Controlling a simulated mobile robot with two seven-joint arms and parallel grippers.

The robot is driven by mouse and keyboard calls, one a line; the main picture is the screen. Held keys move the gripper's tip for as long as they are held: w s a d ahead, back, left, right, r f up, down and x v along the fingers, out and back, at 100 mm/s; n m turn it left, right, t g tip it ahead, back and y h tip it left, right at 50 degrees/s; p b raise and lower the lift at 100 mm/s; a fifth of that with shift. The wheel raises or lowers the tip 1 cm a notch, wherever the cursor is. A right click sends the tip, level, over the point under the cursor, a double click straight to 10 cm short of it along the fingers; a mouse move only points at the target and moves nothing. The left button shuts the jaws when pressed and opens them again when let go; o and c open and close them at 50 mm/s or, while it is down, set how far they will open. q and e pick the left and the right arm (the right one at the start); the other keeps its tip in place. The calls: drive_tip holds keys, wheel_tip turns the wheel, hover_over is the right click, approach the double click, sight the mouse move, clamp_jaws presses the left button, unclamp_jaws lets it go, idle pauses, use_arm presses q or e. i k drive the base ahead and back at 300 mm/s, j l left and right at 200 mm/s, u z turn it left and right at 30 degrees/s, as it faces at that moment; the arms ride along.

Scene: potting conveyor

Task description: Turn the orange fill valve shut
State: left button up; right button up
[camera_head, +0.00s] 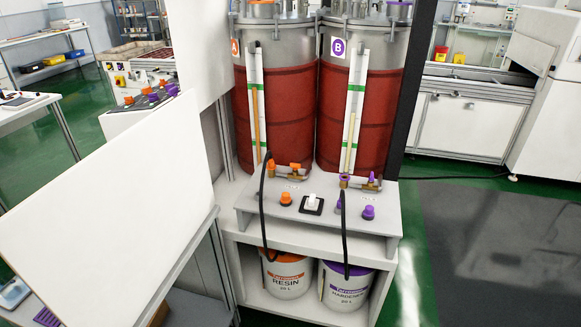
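Two steel tanks with red wraps stand on a grey bench. Tank A (274,120) has an orange "A" label and tank B (361,120) a purple "B" label. At the foot of tank A is a brass fitting with a small orange valve handle (295,166); its exact angle is too small to tell. An orange cap (270,163) sits to its left, at the top of a black hose. An orange knob (286,198) is on the bench ledge in front. A purple valve handle (371,181) is at the foot of tank B. Neither gripper shows.
A white switch (312,201) and purple knobs (368,212) are on the ledge (330,222). Resin (287,275) and hardener (345,287) buckets stand below, with black hoses into them. A large white panel (100,215) fills the left foreground. Floor at right is clear.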

sight(295, 166)
drive_tip(key=i+l, duration=0.3)
drive_tip(key=i+l+u, duration=0.6)
drive_tip(key=i+l, duration=0.05)
drive_tip(key=i, duration=0.1)
